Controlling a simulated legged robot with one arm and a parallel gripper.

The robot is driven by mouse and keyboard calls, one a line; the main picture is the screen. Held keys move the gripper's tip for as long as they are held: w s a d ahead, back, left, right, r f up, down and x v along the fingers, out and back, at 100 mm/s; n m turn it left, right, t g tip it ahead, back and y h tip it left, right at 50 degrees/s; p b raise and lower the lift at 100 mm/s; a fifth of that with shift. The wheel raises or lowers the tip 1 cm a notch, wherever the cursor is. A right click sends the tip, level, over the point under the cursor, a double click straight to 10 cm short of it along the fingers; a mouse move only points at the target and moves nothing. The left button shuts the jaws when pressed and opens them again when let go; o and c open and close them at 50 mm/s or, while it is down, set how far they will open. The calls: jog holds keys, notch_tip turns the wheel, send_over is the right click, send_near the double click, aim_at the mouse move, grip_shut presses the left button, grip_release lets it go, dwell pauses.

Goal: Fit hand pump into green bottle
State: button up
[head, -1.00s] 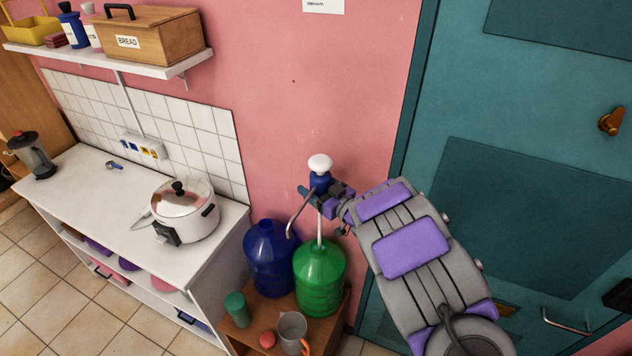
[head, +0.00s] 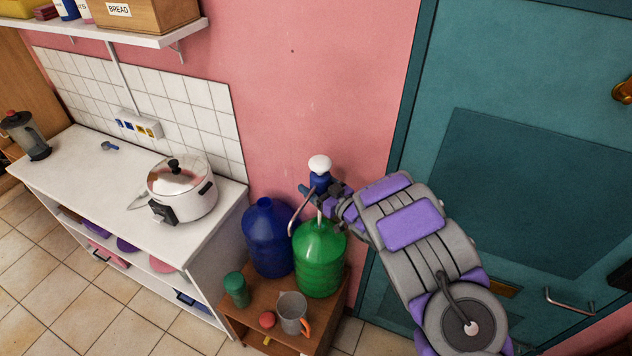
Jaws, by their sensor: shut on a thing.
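The hand pump (head: 321,179) has a white top, a blue body and a bent metal spout pointing left and down. It is upright in my gripper (head: 326,189), which is shut on its blue body. The green bottle (head: 320,262) stands below on a small wooden stand. The pump's pale tube runs down to the bottle's mouth, and its lower end is hidden, seemingly inside the neck. The pump's body is still a little above the mouth. My gripper and wrist hide part of the pump on its right side.
A blue bottle (head: 268,240) stands close beside the green one, on its left. A green cup (head: 236,289), a red ball (head: 267,319) and a grey jug (head: 292,311) are at the front of the wooden stand (head: 255,332). A white counter with a cooker (head: 182,192) is left; a teal door is right.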

dwell(0.4)
notch_tip(320, 180, down, 9)
jog(key=b, duration=0.4)
dwell(0.4)
jog(key=shift+f, duration=0.2)
dwell(0.4)
jog(key=shift+f+b, duration=0.35)
jog(key=shift+b, duration=0.05)
jog(key=shift+f+b, duration=0.85)
jog(key=shift+f, duration=0.9)
dwell(0.7)
jog(key=o, duration=1.3)
jog(key=shift+b+v, duration=1)
jog(key=shift+v, duration=5.55)
